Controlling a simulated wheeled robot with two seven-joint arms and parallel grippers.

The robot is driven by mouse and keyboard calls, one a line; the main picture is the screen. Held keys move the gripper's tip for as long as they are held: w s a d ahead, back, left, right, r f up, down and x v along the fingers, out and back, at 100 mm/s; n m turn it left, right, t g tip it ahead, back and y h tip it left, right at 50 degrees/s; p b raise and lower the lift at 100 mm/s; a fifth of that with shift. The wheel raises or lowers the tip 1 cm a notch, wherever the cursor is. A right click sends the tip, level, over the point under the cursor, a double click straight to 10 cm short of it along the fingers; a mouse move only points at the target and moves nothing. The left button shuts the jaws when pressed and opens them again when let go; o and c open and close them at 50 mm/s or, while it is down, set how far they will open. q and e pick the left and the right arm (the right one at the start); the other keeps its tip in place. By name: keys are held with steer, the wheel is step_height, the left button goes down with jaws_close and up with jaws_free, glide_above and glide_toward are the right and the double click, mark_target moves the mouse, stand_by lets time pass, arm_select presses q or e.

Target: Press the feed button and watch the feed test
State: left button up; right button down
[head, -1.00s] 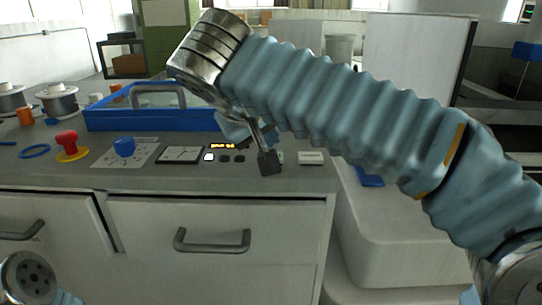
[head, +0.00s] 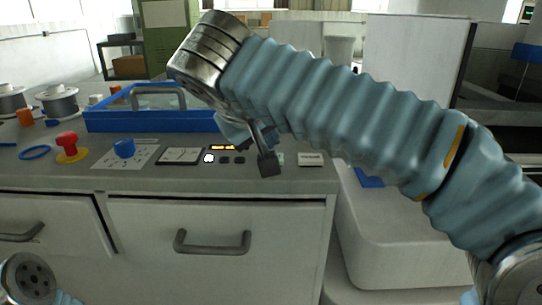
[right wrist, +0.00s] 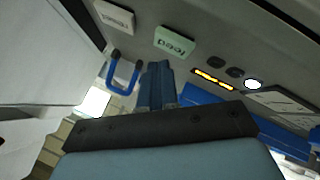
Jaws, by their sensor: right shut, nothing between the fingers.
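The feed button is a pale green block marked "feed" (right wrist: 174,41) on the grey bench top, just beyond my fingertips in the right wrist view. In the head view it is mostly hidden behind my right gripper (head: 269,164). The right gripper is shut and empty, pointing down at the bench. It also shows in the right wrist view (right wrist: 157,72), where a gap shows between fingertips and button. An amber lit display (head: 222,147) stands left of the gripper, with a lit white round lamp (head: 209,158) and two dark round ones below. My left gripper is not in view.
A white labelled block (head: 311,159) lies right of the feed button. A blue-framed tray (head: 150,121) with a handle stands behind. A white bin stands right of the bench.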

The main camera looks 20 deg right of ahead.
stand_by(0.7)
steer(key=shift+f+b, duration=0.35)
steer(key=shift+f, duration=0.1)
steer(key=shift+f+b, duration=0.3)
steer(key=shift+f, duration=0.05)
stand_by(0.4)
steer(key=shift+r, duration=0.15)
steer(key=shift+r+p, duration=0.65)
steer(key=shift+p, duration=0.1)
step_height(320, 180, up, 3)
steer(key=p, duration=0.3)
steer(key=shift+r, duration=0.1)
steer(key=shift+r+b, duration=0.15)
steer(key=shift+b, duration=0.25)
steer(key=shift+r, duration=0.75)
